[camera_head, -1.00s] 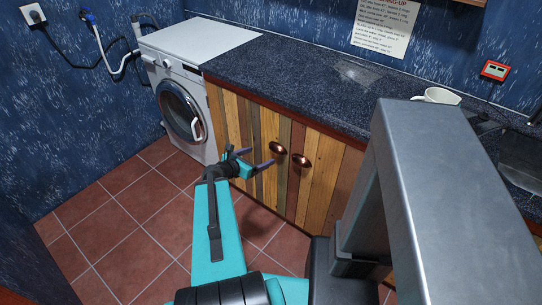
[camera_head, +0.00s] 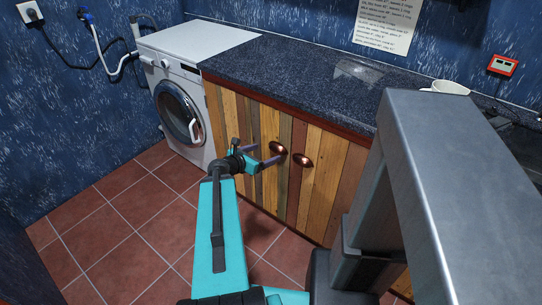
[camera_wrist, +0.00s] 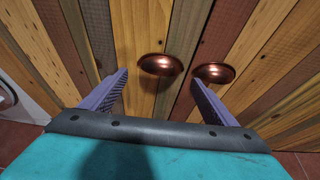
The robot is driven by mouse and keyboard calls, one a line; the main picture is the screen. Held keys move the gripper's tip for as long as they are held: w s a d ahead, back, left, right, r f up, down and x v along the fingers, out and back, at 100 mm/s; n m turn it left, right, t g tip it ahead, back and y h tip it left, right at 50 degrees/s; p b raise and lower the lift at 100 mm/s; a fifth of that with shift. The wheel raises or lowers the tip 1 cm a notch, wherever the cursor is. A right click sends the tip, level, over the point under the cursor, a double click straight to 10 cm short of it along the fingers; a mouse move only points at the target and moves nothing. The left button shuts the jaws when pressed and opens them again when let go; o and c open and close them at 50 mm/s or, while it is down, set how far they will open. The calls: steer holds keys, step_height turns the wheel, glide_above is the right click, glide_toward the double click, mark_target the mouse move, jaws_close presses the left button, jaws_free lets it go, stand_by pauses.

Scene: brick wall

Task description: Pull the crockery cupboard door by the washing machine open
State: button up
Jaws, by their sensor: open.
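The crockery cupboard door (camera_head: 241,118) by the washing machine is made of upright planks in mixed wood tones and looks shut. Its round copper knob (camera_head: 277,147) sits near its right edge; in the wrist view this knob (camera_wrist: 160,65) lies ahead of and between my finger tips. A second copper knob (camera_head: 302,160) is on the neighbouring door (camera_head: 325,175); in the wrist view it (camera_wrist: 214,72) is close to the right finger. My gripper (camera_head: 266,155) is open and empty, just in front of the left knob. It also shows in the wrist view (camera_wrist: 160,85). I see no contact with the knob.
The white washing machine (camera_head: 174,85) stands left of the cupboard. Tiled floor (camera_head: 135,225) is clear to the left.

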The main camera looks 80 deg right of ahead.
mark_target(274, 150)
steer(key=shift+x, duration=2.85)
